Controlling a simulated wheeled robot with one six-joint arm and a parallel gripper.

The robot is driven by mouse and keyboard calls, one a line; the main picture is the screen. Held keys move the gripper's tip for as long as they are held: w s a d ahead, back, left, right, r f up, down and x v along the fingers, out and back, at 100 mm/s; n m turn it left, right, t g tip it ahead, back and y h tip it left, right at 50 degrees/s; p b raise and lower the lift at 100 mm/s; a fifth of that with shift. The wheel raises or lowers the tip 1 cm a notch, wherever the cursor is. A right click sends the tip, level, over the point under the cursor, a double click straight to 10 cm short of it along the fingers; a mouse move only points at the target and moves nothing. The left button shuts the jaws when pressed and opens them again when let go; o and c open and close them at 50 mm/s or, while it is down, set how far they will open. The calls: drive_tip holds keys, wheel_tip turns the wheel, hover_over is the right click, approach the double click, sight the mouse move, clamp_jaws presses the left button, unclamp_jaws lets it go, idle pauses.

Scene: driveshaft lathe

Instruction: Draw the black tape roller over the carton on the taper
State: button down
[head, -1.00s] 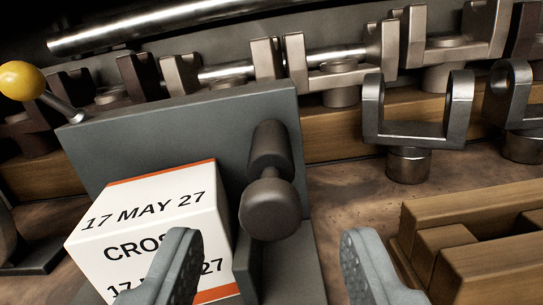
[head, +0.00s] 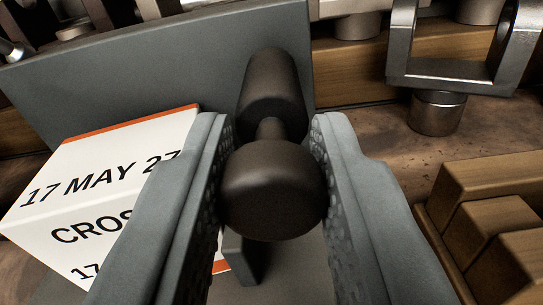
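The black tape roller (head: 273,185) is in the middle of the head view, with a thick rounded near end, a narrow neck and a wider cylinder behind. It stands in front of the grey upright plate of the taper (head: 150,75). My gripper (head: 270,140) has one finger on each side of the roller's near end. The fingers are spread, and I cannot tell whether either one touches it. The white carton (head: 95,185), with orange edges and black print reading "17 MAY 27" and "CROS", sits left of the roller. My left finger hides its right part.
A wooden tray with blocks (head: 490,215) lies at the right. A metal fork-shaped yoke (head: 450,75) stands behind it on the brown bench. Wooden rails and more metal parts line the back.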

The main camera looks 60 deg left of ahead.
drive_tip(key=s+a, duration=0.2)
drive_tip(key=s, duration=0.1)
drive_tip(key=shift+a, duration=0.1)
idle(0.3)
drive_tip(key=c, duration=1.2)
unclamp_jaws()
drive_tip(key=shift+o, duration=0.2)
drive_tip(key=v, duration=1.7)
drive_tip(key=shift+s, duration=0.15)
